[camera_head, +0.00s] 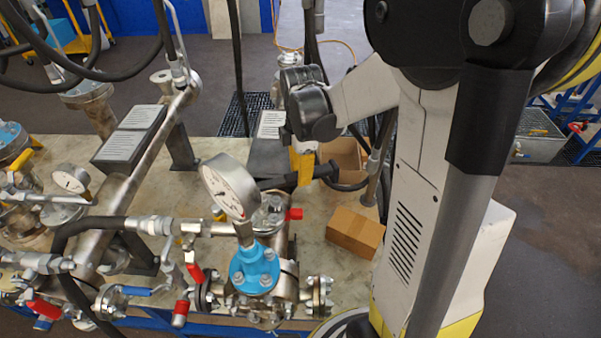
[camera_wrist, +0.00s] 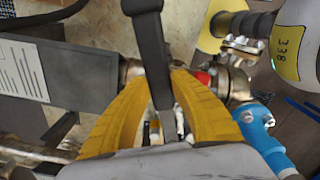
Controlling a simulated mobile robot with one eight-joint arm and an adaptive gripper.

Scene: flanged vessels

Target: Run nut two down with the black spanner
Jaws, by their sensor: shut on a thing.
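My gripper (camera_head: 304,178) has yellow fingers and is shut on the black spanner (camera_head: 275,183), held roughly level above the pipework. In the wrist view the spanner (camera_wrist: 152,45) runs between the two yellow fingers (camera_wrist: 162,90), its top end cut off by the frame edge. The spanner's left end is close to a metal flange top with bolts (camera_head: 268,212); I cannot tell whether they touch. A blue flange (camera_head: 255,268) with several nuts is nearer the camera, also in the wrist view (camera_wrist: 255,125). I cannot tell which nut is number two.
A pressure gauge (camera_head: 229,187) stands left of the spanner, above the blue flange. Red valve handles (camera_head: 194,272) and black hoses (camera_head: 75,225) crowd the left. Cardboard boxes (camera_head: 355,233) sit on the bench right of the vessel. A dark box with a label (camera_head: 130,137) is behind left.

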